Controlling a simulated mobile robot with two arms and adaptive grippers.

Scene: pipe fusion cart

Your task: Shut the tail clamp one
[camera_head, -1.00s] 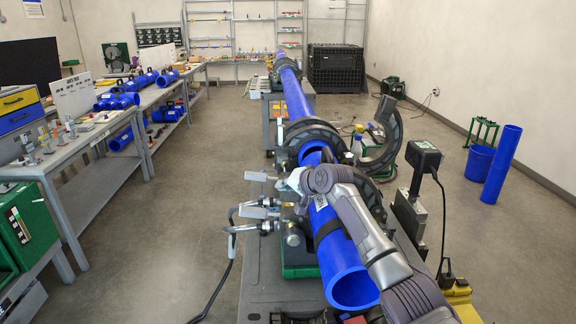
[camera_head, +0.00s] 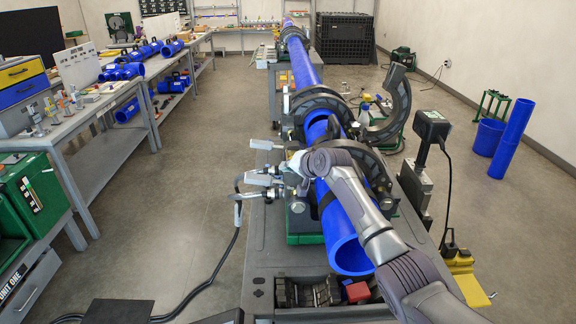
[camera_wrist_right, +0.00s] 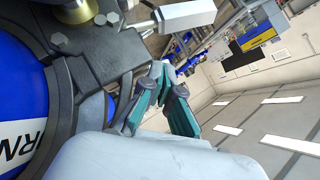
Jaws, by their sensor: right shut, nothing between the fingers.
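A blue pipe (camera_head: 348,238) lies along the fusion cart, its open end toward me. A dark clamp (camera_head: 372,168) arches around this near pipe, partly hidden by my right arm. Behind it, another dark clamp half (camera_head: 397,100) stands swung open to the right. I cannot tell which clamp is tail clamp one. My right gripper (camera_head: 292,172) is at the left side of the near clamp, beside its bolts and silver fittings. In the right wrist view, the gripper (camera_wrist_right: 161,72) is shut and empty, with its tips close to dark clamp metal and a silver block (camera_wrist_right: 188,14). My left gripper is not in view.
A black box on a post (camera_head: 431,124) stands right of the cart, with a hanging cable. Hoses (camera_head: 238,205) run off the cart's left side to the floor. A workbench (camera_head: 75,128) stands at left. The floor between bench and cart is mostly clear.

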